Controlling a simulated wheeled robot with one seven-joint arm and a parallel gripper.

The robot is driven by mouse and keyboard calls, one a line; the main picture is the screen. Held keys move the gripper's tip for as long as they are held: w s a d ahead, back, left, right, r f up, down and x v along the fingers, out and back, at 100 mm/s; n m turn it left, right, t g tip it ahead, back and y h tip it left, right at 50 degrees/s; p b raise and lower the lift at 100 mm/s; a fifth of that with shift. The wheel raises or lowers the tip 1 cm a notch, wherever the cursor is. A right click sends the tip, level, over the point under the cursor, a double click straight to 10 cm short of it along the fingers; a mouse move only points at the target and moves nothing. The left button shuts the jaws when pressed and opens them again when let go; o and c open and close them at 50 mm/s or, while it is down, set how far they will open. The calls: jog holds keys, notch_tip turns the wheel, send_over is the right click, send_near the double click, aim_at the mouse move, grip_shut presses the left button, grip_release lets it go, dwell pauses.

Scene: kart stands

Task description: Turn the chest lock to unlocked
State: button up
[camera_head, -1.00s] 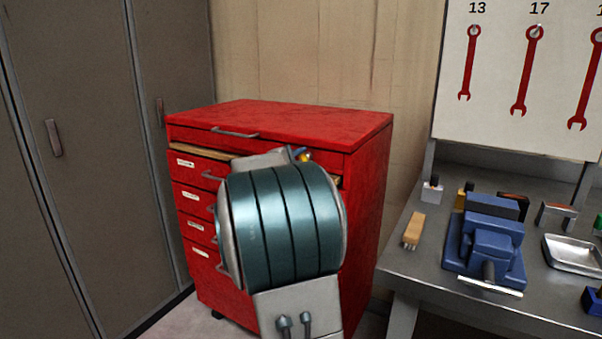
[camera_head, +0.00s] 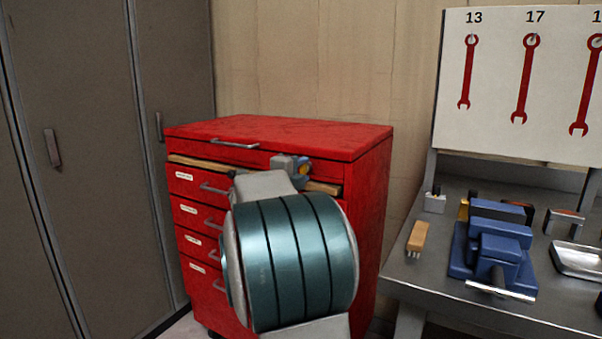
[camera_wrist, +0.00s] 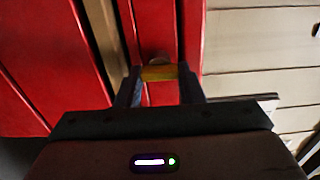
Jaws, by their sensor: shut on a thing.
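The red tool chest (camera_head: 370,200) stands in the middle of the head view, against the wall. My gripper (camera_head: 304,168) is at its upper front, right of centre, partly hidden by my own arm. In the wrist view my gripper (camera_wrist: 160,86) has its two dark fingers on either side of a yellow piece, the chest lock (camera_wrist: 158,73), and is shut on it. A round metal part shows just beyond the yellow piece. Whether the lock is turned to locked or unlocked I cannot tell.
A wooden strip (camera_head: 205,162) runs under the chest's top drawer. Grey lockers (camera_head: 90,150) stand at left. At right, a workbench (camera_head: 410,285) holds a blue vise (camera_head: 492,245), a brush (camera_head: 417,237) and a metal tray (camera_head: 580,259). Wrenches hang on a white board (camera_head: 495,90).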

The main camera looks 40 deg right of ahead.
jog(key=shift+f, duration=0.1)
jog(key=o, duration=1)
jog(key=shift+a, duration=0.15)
jog(key=p+v, duration=0.2)
jog(key=v, duration=1.1)
jog(key=shift+s+a, duration=0.2)
jog(key=shift+a, duration=0.1)
